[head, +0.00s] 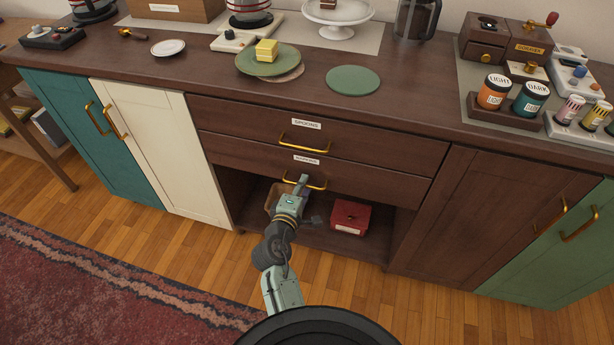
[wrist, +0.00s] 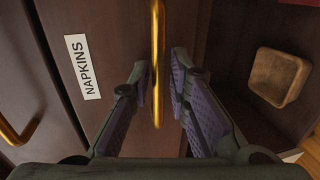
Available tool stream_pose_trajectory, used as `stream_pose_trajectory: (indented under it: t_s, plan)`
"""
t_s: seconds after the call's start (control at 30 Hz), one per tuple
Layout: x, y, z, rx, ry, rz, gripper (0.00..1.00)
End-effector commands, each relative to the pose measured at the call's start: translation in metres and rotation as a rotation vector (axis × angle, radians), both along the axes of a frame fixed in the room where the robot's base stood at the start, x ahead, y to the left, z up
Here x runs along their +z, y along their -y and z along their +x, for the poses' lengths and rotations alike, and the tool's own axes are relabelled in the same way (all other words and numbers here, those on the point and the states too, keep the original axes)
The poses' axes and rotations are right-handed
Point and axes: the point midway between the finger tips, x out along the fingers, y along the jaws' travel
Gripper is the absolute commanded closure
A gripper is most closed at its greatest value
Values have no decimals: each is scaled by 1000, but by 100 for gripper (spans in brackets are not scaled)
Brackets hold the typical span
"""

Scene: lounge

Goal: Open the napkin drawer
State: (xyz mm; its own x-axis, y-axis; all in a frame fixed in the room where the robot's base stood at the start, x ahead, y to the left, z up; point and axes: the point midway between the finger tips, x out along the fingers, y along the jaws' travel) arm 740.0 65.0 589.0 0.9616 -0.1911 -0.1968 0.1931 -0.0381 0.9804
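The napkin drawer (head: 375,183) is the lower of two dark wooden drawers and sits shut in the cabinet front. Its white label (wrist: 83,67) reads NAPKINS in the wrist view. Its brass bar handle (wrist: 158,25) runs between the two fingers of my gripper (wrist: 161,66). The fingers are spread, one on each side of the handle, with a visible gap at least on the right side. In the head view my gripper (head: 302,182) is at the handle (head: 318,186) and hides its left part.
The spoons drawer (head: 230,119) with its own brass handle (head: 304,144) is directly above. An open shelf below holds a red box (head: 350,217) and a wooden bowl (wrist: 279,77). The countertop (head: 310,107) carries plates, jars and other items.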

Motion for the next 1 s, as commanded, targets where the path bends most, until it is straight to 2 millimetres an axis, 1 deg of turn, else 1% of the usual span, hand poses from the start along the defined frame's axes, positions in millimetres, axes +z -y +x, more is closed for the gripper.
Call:
stream_pose_trajectory:
  t_s: [0.33, 0.6, 1.0]
  plan:
    - [-1, 0, -1, 0, 0, 0, 83]
    - [-1, 0, -1, 0, 0, 0, 100]
    - [-1, 0, -1, 0, 0, 0, 100]
